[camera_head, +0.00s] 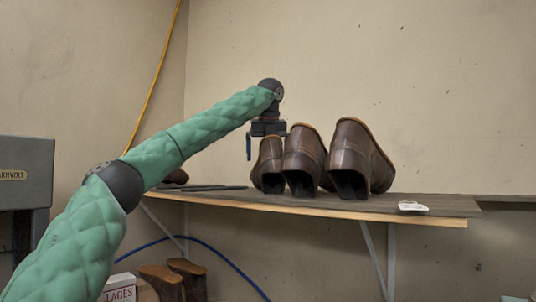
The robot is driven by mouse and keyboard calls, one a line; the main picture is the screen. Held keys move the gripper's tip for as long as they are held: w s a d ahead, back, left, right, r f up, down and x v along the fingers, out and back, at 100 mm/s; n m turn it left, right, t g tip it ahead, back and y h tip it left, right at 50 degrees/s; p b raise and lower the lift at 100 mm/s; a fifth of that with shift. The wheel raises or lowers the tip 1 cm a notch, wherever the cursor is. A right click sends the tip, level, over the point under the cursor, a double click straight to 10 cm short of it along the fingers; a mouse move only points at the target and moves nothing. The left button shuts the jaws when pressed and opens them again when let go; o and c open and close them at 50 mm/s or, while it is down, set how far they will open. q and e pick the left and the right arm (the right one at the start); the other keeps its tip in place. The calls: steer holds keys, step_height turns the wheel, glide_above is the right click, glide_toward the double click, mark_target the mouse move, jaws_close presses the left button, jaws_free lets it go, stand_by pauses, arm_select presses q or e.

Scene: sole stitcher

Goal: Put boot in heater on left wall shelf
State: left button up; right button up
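Three dark brown boots stand in a row on a wooden wall shelf (440,207): a left boot (268,168), a middle boot (304,160) and a right boot (360,158). My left gripper (264,152) points down at the top of the left boot. One blue finger hangs to the left of that boot, with a small gap between them. The other finger is mostly hidden at the boot's top right. The fingers look spread apart. I cannot identify the heater with certainty. My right gripper is not in view.
A grey machine (25,172) with partly cut-off lettering stands at the left edge. Dark flat pieces (205,187) and a brown item (177,177) lie at the shelf's left. A white tag (412,206) lies at its right. Below are brown boots (188,278) and a laces box (118,289).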

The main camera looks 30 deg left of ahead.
arm_select(q)
steer(key=shift+s+d+r+b, duration=0.1)
steer(key=shift+d+r+b, duration=0.1)
steer(key=shift+r+b, duration=0.3)
steer(key=b+v, duration=0.1)
steer(key=v, duration=0.3)
steer(key=shift+s+d+r, duration=0.15)
steer(key=shift+r, duration=0.15)
steer(key=shift+s+d+r+b, duration=0.1)
steer(key=shift+s+r+b, duration=0.15)
steer(key=shift+r, duration=0.45)
steer(key=v, duration=0.4)
steer(key=shift+d+b, duration=0.1)
steer(key=shift+b, duration=0.2)
steer(key=shift+r, duration=0.3)
